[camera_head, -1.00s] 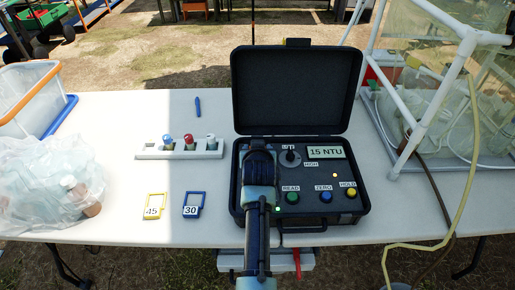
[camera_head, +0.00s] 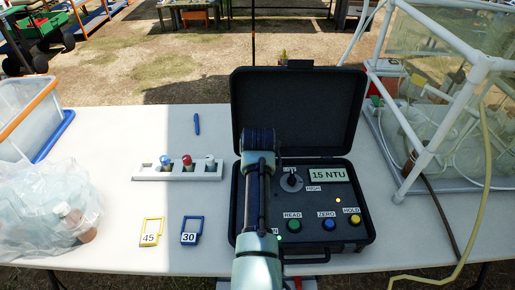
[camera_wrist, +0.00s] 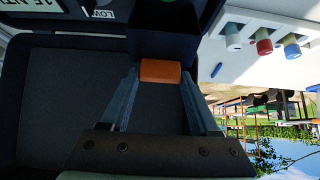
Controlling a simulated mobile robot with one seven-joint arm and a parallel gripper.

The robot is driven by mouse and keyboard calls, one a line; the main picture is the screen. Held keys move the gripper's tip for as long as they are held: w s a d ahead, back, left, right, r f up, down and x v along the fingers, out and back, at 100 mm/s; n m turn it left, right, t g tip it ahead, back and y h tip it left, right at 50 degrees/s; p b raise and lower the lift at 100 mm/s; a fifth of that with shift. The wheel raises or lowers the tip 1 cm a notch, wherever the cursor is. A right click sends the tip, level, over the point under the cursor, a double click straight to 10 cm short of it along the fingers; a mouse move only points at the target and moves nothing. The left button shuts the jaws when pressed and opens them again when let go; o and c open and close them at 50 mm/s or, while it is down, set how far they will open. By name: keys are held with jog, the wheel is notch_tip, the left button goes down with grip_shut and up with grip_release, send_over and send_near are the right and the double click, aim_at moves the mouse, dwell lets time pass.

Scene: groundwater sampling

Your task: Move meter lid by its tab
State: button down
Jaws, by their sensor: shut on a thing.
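The turbidity meter (camera_head: 270,238) is a black open case on the table, its display reading 15 NTU. In the wrist view, my gripper (camera_wrist: 160,73) has its two fingers on either side of an orange tab (camera_wrist: 161,71), shut on it. The tab adjoins a dark block (camera_wrist: 165,46), which looks like the meter lid, over the left part of the panel; how far it is raised I cannot tell. In the head view my arm covers that part of the meter and hides the tab and fingertips. The large case cover (camera_head: 322,106) stands open behind.
A white rack (camera_head: 150,173) with capped vials stands left of the meter. A bag of bottles (camera_head: 40,215) is at left, a pipe frame (camera_head: 440,120) at right. A blue pen (camera_head: 197,124) lies behind the rack.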

jog(key=shift+w+r, duration=0.35)
jog(key=shift+r, duration=0.2)
jog(key=c, duration=0.5)
grip_release()
jog(key=o, duration=0.4)
jog(key=shift+s+f, duration=0.1)
jog(key=shift+f, duration=0.2)
jog(key=shift+s, duration=0.15)
jog(key=p+v, duration=0.1)
jog(key=v, duration=1.2)
jog(key=shift+f, duration=0.1)
